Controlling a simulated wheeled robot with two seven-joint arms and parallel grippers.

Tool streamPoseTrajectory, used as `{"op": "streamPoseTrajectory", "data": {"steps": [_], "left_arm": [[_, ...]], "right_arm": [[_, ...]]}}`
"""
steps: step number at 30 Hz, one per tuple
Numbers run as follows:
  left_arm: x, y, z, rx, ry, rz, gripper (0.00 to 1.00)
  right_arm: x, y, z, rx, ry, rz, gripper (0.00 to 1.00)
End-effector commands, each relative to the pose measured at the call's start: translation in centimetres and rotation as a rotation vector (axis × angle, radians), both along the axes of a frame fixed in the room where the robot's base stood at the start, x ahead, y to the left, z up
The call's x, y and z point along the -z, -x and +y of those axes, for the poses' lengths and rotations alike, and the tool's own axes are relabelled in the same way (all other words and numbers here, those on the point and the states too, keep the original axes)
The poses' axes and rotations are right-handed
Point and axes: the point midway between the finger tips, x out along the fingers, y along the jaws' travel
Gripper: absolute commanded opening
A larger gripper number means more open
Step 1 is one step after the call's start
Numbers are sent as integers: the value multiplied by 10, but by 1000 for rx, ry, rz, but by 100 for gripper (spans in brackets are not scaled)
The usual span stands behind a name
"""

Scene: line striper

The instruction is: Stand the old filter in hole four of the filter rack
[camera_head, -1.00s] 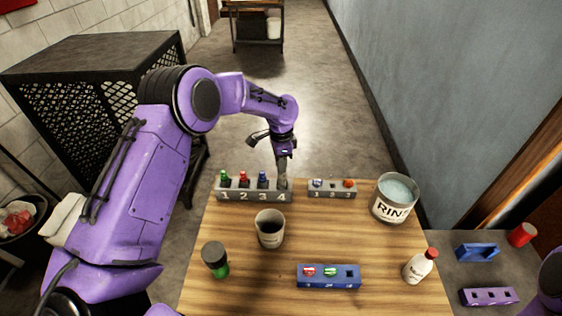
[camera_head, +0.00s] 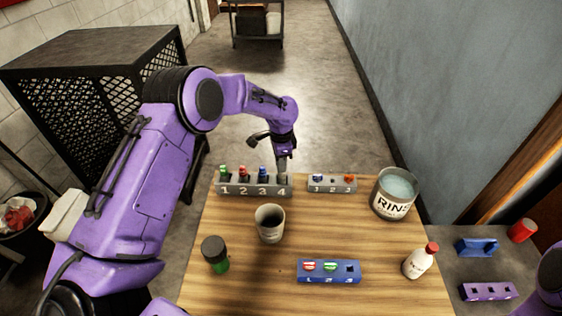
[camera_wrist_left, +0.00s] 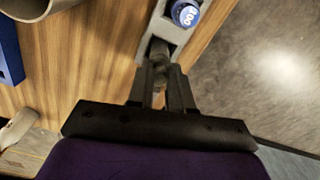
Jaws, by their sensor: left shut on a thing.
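The filter rack (camera_head: 254,190) is a grey block numbered 1 to 4 at the far left of the wooden table. Filters with green, red and blue tops stand at its holes one, two and three. My left gripper (camera_head: 283,172) points down over hole four and is shut on the old filter. In the left wrist view, the grey-brown old filter (camera_wrist_left: 158,52) shows between the fingers (camera_wrist_left: 160,80), at the rack (camera_wrist_left: 172,36). It looks upright and at hole four; how deep it sits is hidden. My right gripper is not in view.
A smaller grey rack (camera_head: 332,185) stands just right of the filter rack, then the RINSE can (camera_head: 393,200). In front are a grey cup (camera_head: 270,232), a dark jar with green (camera_head: 215,254), a blue rack (camera_head: 329,272) and a white bottle (camera_head: 418,262).

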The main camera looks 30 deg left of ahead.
Motion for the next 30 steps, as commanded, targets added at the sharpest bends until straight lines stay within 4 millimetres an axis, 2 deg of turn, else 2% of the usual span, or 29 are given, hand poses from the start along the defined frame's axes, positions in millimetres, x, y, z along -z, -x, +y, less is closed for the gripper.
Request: {"op": "streamPoseTrajectory", "data": {"steps": [11,27,28,30], "left_arm": [[0,0,0,0,0,0,0],[13,0,0,1,-1,1,0],[13,0,0,1,0,0,23],[13,0,0,0,0,0,46]], "right_arm": [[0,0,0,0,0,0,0],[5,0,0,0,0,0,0],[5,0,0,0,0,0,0],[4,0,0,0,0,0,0]]}}
